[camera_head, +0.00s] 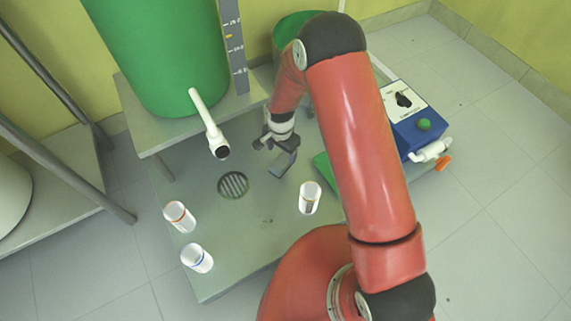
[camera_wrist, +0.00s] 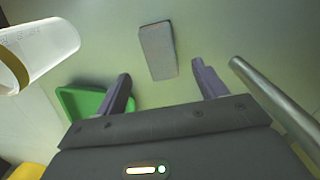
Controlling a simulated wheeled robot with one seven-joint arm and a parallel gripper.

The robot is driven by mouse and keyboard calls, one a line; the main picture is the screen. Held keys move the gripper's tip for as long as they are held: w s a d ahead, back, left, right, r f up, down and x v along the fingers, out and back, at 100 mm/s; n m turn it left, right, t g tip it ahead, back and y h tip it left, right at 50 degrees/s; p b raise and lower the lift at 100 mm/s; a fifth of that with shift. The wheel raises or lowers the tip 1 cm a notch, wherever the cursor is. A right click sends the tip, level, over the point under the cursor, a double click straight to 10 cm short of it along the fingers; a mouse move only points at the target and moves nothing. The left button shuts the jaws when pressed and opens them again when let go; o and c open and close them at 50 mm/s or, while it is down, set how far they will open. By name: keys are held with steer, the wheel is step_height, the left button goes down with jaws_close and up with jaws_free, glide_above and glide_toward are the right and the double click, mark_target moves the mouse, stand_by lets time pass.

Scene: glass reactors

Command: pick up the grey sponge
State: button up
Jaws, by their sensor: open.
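The grey sponge (camera_wrist: 158,52) is a small upright-looking rectangle in the wrist view, lying on the grey-green table surface beyond my fingertips. My gripper (camera_wrist: 162,80) is open and empty, with its two fingers spread wide. The sponge appears roughly between the finger lines, ahead of the tips and apart from them. In the head view my gripper (camera_head: 278,152) hangs over the metal table, right of the drain.
A white cup (camera_wrist: 40,52) is at the left of the wrist view, a green tray (camera_wrist: 72,98) beside the left finger, and a metal pipe (camera_wrist: 275,100) at the right. In the head view, a white spout (camera_head: 208,122), drain (camera_head: 233,184) and cups (camera_head: 180,217) share the table.

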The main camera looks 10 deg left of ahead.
mark_target(282, 161)
step_height(282, 161, down, 8)
steer(key=shift+r+b, duration=0.2)
steer(key=shift+b, duration=0.5)
steer(key=shift+w, duration=0.1)
steer(key=c, duration=1.1)
steer(key=shift+c, duration=0.2)
steer(key=shift+r, duration=0.2)
step_height(282, 161, up, 20)
steer(key=p, duration=0.3)
steer(key=shift+f, duration=0.15)
